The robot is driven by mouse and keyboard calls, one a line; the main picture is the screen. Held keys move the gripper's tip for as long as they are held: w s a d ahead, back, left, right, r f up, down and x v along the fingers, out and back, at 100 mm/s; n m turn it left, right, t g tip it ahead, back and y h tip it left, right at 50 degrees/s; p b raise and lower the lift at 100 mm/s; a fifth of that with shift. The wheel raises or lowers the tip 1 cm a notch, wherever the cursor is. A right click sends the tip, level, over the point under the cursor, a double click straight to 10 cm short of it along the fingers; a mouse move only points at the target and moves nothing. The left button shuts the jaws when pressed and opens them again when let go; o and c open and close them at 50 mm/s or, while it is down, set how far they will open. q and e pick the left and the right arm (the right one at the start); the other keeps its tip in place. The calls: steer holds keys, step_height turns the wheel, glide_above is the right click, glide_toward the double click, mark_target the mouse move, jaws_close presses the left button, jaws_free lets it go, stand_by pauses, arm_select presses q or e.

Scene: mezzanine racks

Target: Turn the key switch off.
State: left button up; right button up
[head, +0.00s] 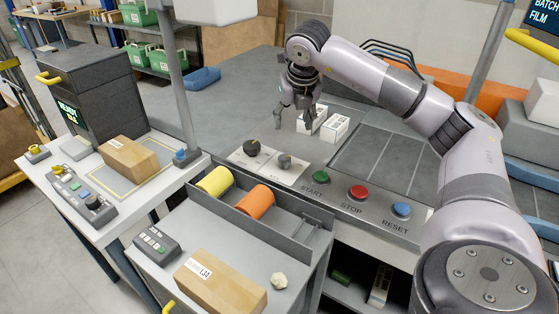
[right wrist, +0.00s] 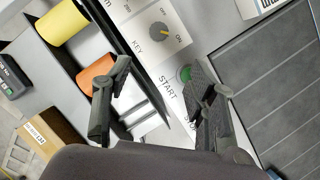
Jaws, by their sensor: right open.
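The key switch (head: 285,161) is a grey round knob on a light plate of the control panel, right of a black dial (head: 251,148). In the right wrist view the key switch (right wrist: 159,32) shows a yellow mark, beside the word KEY and the ON label; the mark appears to point towards ON. My right gripper (head: 294,117) is open and empty, above the panel and behind the key switch in the head view. In the wrist view its spread fingers (right wrist: 168,82) are apart from the knob. My left gripper is not in view.
Green START (head: 321,177), red STOP (head: 358,192) and blue RESET (head: 401,209) buttons line the panel to the right. Small white boxes (head: 336,128) stand behind it. Yellow (head: 214,181) and orange (head: 255,201) rolls lie in front. A carton (head: 221,281) sits on the lower table.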

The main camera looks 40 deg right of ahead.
mark_target(285, 158)
steer(key=p+x, duration=0.2)
steer(key=x, duration=1.6)
steer(key=shift+w+a, duration=0.1)
steer(key=shift+w, duration=0.1)
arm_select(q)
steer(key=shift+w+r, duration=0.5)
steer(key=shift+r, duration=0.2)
arm_select(e)
steer(key=shift+c, duration=0.6)
steer(key=c, duration=1)
